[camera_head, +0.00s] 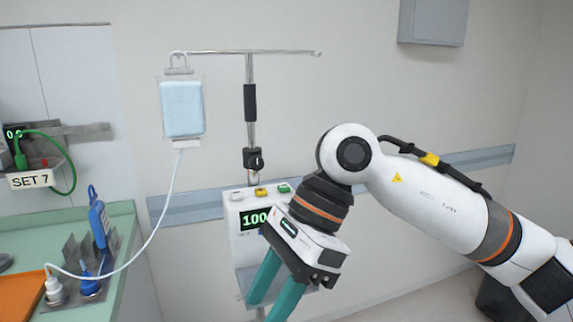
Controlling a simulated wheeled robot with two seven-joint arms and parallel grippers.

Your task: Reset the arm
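My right arm comes in from the right, with its gripper (270,300) hanging down in front of the pump box on the stand. The gripper's two teal fingers are spread apart with a gap between them, and nothing shows in the gap. The lower ends of the fingers are near the bottom edge of the picture. The pump box (235,209) shows a green "100" and is partly hidden by the gripper. My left gripper does not show.
An IV pole (250,130) carries a pale blue bag (183,108), whose tube (160,215) sags to the green counter (122,225) at left. Blue and white connectors and an orange tray (22,295) sit there. A wall box (433,20) hangs upper right.

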